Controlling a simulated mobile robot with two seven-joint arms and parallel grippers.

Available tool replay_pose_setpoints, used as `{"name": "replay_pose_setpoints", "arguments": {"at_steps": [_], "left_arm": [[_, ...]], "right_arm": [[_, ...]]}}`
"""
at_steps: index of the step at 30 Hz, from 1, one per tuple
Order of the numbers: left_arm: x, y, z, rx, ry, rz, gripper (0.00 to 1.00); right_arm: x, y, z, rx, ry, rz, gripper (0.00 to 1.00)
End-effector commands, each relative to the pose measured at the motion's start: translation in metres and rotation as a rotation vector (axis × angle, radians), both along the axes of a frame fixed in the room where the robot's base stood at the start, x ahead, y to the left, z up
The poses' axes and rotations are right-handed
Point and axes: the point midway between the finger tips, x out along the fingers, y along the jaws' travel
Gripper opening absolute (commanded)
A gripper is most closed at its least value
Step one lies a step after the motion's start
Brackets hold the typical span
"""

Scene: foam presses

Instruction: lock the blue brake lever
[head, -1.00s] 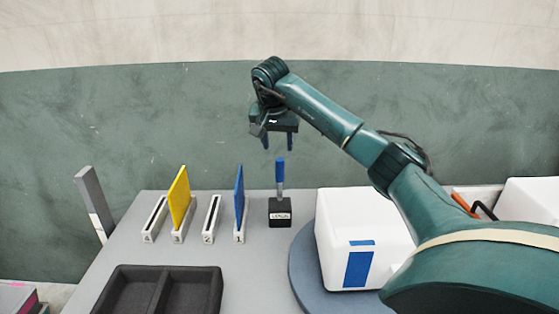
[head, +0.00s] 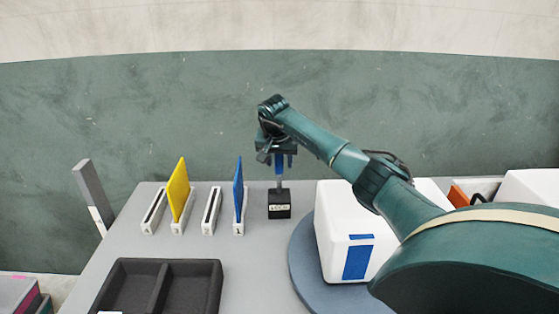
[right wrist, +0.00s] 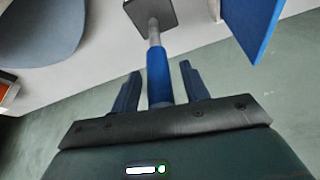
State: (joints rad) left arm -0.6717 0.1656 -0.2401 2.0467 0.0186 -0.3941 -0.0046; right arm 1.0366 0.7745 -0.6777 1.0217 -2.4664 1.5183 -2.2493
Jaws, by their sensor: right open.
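The blue brake lever (head: 279,166) stands upright on a grey shaft from a small black base (head: 279,206) with a white label at the back of the grey table. My right gripper (head: 279,165) is lowered over the lever's blue handle from above, with a finger on each side. In the right wrist view the blue handle (right wrist: 158,75) lies between the two open fingers (right wrist: 157,88), with a gap visible on both sides. The handle's top is hidden by the gripper. My left gripper is not in view.
A blue plate (head: 239,185) and a yellow plate (head: 179,188) stand in slotted holders left of the lever. A white block (head: 336,245) sits on a round blue-grey disc (head: 303,268) at right. A black tray (head: 134,285) lies in front.

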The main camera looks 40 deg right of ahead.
Motion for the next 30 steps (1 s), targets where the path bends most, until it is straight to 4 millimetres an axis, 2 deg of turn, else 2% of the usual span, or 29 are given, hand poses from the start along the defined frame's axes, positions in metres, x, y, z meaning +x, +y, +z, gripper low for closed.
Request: {"name": "replay_pose_setpoints", "arguments": {"at_steps": [3, 12, 27, 30], "left_arm": [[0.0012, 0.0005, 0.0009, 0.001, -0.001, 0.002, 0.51], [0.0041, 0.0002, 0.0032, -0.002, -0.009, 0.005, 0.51], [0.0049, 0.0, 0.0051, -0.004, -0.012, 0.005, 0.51], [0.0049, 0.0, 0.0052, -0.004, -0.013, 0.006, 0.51]], "right_arm": [[0.0015, -0.0017, -0.0067, 0.0, 0.0, 0.0, 0.45], [0.0018, -0.0024, -0.008, 0.0, 0.0, 0.001, 0.44], [0.0017, -0.0024, -0.0074, -0.001, -0.001, 0.0, 0.03], [0.0017, -0.0024, -0.0074, -0.001, -0.001, 0.0, 0.0]]}}
